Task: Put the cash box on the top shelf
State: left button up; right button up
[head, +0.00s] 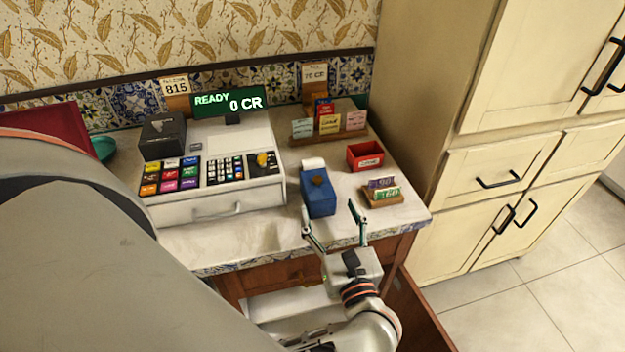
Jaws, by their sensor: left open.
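No box in the head view is clearly marked as the cash box. A small blue box (318,192) with a dark piece on top stands near the front edge of the counter. A black box (163,137) sits at the left on the cash register, and a small red open box (365,156) stands behind and right of the blue one. My left gripper (329,207) is open at the counter's front edge, its fingers pointing toward the blue box, one on either side of its near end in the picture. Contact cannot be told. No top shelf is clearly identifiable. My right gripper is not in view.
The cash register (218,203) fills the counter's left and middle. A card stand (350,133) and a small card holder (381,198) stand to the right. Bare countertop (270,235) shows at the front. A cream cabinet (480,165) stands close on the right.

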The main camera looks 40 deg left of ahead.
aim_at(319, 188)
pick_arm(q)
jog(key=shift+w+a+f+n, duration=0.25)
jog(key=shift+w+a+n, duration=0.05)
jog(key=shift+a, duration=0.05)
jog(key=shift+p+x, duration=0.3)
jog(key=shift+x, duration=0.75)
jog(key=p+x, duration=0.1)
jog(key=x, duration=0.4)
jog(key=shift+a+f, duration=0.15)
jog(key=shift+f, duration=0.05)
jog(key=c, duration=1.5)
jog(key=shift+o, duration=0.2)
jog(key=shift+r, duration=0.1)
notch_tip(319, 188, up, 20)
